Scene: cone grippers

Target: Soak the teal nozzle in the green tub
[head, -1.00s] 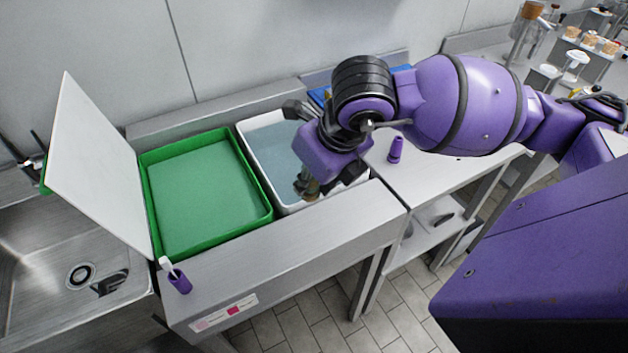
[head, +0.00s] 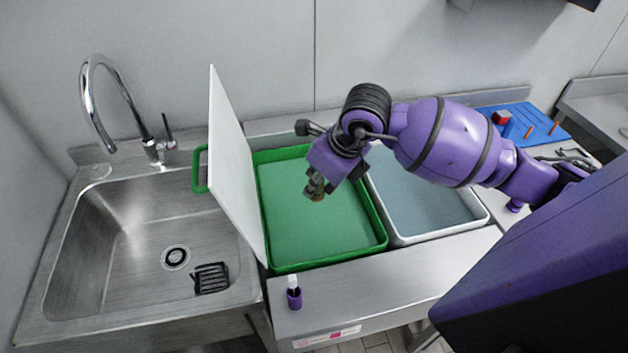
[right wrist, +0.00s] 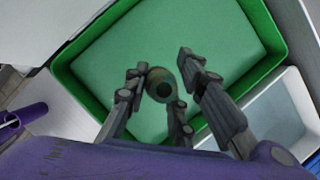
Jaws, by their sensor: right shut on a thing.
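The green tub (head: 378,232) stands on the steel counter, filled with a flat green liquid. It also shows in the right wrist view (right wrist: 88,95). My right gripper (head: 317,186) is above the tub, pointing down, shut on a small round piece (right wrist: 161,84). The piece looks dark greenish with a brownish rim and a dark hole in its end; I take it for the teal nozzle, though its colour is unclear. It appears above the liquid, mostly hidden by the fingers in the head view. My left gripper is not in view.
A white panel (head: 232,165) stands upright along the tub's left side. A white tub (head: 480,222) of bluish liquid adjoins on the right. A small purple bottle (head: 294,298) stands at the front counter edge. The sink (head: 120,230) is left; a blue board (head: 540,125) lies back right.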

